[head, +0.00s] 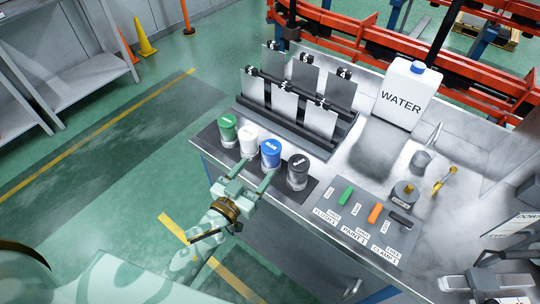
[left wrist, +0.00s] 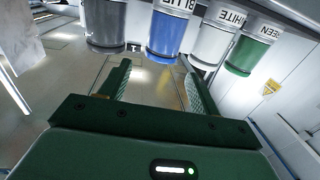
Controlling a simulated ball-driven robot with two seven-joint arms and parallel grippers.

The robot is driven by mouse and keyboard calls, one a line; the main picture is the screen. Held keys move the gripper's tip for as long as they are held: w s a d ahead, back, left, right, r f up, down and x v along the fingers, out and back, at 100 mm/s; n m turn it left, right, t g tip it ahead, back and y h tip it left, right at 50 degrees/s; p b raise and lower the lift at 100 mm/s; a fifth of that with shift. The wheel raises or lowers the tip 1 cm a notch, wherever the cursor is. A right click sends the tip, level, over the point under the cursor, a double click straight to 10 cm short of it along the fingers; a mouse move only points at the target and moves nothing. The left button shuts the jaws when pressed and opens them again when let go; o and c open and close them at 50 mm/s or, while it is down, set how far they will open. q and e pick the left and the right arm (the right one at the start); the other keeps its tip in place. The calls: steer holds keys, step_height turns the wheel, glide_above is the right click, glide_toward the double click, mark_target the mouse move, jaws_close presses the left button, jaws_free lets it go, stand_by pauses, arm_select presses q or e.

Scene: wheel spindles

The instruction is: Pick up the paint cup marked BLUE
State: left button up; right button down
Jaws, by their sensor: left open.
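The cup marked BLUE (head: 270,154), with a blue lid, stands upright on a dark mat at the table's near left edge. It is between a white cup (head: 249,141) and a black-lidded cup (head: 298,174); a green cup (head: 228,131) is at the row's left end. My left gripper (head: 256,171) is open and empty, just on the near side of the blue cup. In the left wrist view the blue cup (left wrist: 168,36) appears upside down beyond the open fingers (left wrist: 157,68), roughly in line with the gap between them. My right gripper is not visible.
A rack of grey plates (head: 288,104) stands behind the cups. A WATER jug (head: 403,98) is at the back right. A labelled panel (head: 358,236) with green and orange pieces lies right of the cups. The near side, around my arm, is open floor.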

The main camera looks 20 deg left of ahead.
mark_target(266, 156)
arm_select(q)
steer(key=x, duration=0.5)
steer(key=shift+w+f+b, duration=0.15)
steer(key=shift+w+b, duration=0.15)
steer(key=shift+w+d, duration=0.1)
steer(key=shift+w, duration=0.45)
steer(key=b+x, duration=0.1)
steer(key=x, duration=0.3)
steer(key=shift+w+f, duration=0.1)
steer(key=shift+w, duration=0.35)
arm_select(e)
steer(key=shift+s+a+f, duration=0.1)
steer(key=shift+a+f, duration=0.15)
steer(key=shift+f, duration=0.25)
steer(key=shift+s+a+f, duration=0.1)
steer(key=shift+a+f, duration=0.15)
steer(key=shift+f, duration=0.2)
arm_select(q)
steer(key=shift+c, duration=0.3)
steer(key=c, duration=0.9)
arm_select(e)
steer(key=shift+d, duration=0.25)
